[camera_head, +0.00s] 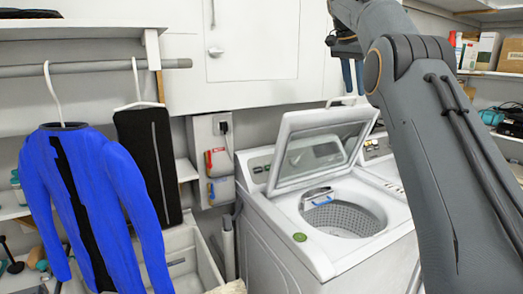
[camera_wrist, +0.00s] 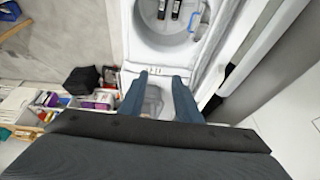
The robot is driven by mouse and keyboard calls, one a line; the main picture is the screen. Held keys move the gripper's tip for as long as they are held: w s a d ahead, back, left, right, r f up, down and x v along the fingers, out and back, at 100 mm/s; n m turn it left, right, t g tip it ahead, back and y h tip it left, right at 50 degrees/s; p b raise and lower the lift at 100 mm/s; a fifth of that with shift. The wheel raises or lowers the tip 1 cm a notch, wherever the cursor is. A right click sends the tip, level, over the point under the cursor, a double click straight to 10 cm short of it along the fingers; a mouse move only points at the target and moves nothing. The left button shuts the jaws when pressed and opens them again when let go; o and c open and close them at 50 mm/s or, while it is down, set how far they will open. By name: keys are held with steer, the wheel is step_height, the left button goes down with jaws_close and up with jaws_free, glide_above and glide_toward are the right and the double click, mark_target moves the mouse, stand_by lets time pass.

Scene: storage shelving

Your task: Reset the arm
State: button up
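My gripper (camera_head: 353,82) hangs from my raised grey arm at the upper right of the head view, fingers pointing down, above the area behind the open washer lid. In the wrist view my gripper (camera_wrist: 161,80) shows two blue-grey fingers spread apart. Nothing is held between them; a white surface shows in the gap. The white top-loading washer (camera_head: 285,235) has its lid (camera_head: 320,145) raised and its drum (camera_head: 345,218) uncovered. Part of a white machine with a round opening (camera_wrist: 170,48) also shows at the top of the wrist view.
A blue and black jacket (camera_head: 95,190) and a dark garment (camera_head: 148,160) hang from a rail (camera_head: 110,67) at left. A white cabinet (camera_head: 255,50) is behind. Boxes (camera_head: 485,52) stand on a right shelf. Cluttered bins (camera_wrist: 30,115) show at left in the wrist view.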

steer(key=s+a+f+n+y+b, duration=0.1)
steer(key=s+a+f+n+b, duration=0.15)
steer(key=f, duration=0.55)
steer(key=s+a+f+n+b, duration=0.15)
steer(key=s+f, duration=0.25)
steer(key=f, duration=0.4)
steer(key=s+a+f+n+y+b, duration=0.1)
steer(key=s+a+f+n, duration=0.25)
steer(key=f, duration=0.45)
steer(key=s+a+f+n+b, duration=0.1)
steer(key=s+f, duration=0.6)
steer(key=s, duration=0.3)
steer(key=s+a+f+n+y+b, duration=0.1)
steer(key=s+f+n+b, duration=0.1)
steer(key=s+f, duration=0.6)
steer(key=s+a+f+n+g+b, duration=0.1)
steer(key=s+f+b, duration=0.1)
steer(key=s+f, duration=0.5)
steer(key=s, duration=0.6)
steer(key=shift+a+f+n+y, duration=0.3)
steer(key=shift+a+n, duration=0.05)
steer(key=shift+s, duration=0.1)
